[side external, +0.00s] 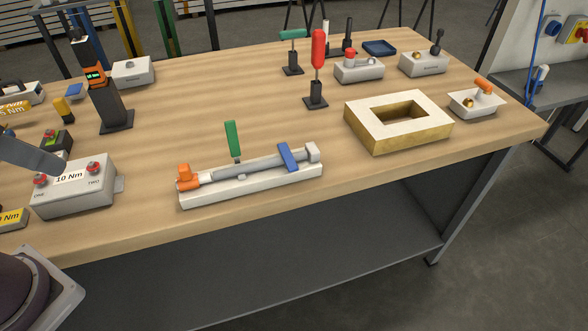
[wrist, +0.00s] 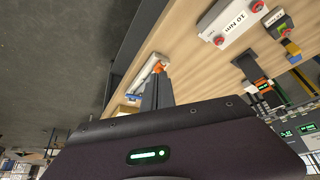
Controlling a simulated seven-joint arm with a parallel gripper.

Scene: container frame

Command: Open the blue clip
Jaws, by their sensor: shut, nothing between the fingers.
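The blue clip (side external: 288,157) lies across the right part of a grey cylinder (side external: 245,167). The cylinder rests in a white holder (side external: 255,187) near the table's front edge, with an orange end piece (side external: 187,178) at its left. A green lever (side external: 233,139) stands upright behind the cylinder. In the wrist view, my gripper (wrist: 157,80) is shut and empty, its fingers pointing toward the white holder (wrist: 146,74). My gripper's fingertips are not clearly seen in the side view.
A 10 Nm box (side external: 75,188) with red buttons stands left of the holder. An orange-and-black screwdriver in a stand (side external: 112,110) is behind it. A hollow gold-and-white frame (side external: 398,122) and red-handled tool (side external: 318,55) stand to the right. Bare tabletop surrounds the holder.

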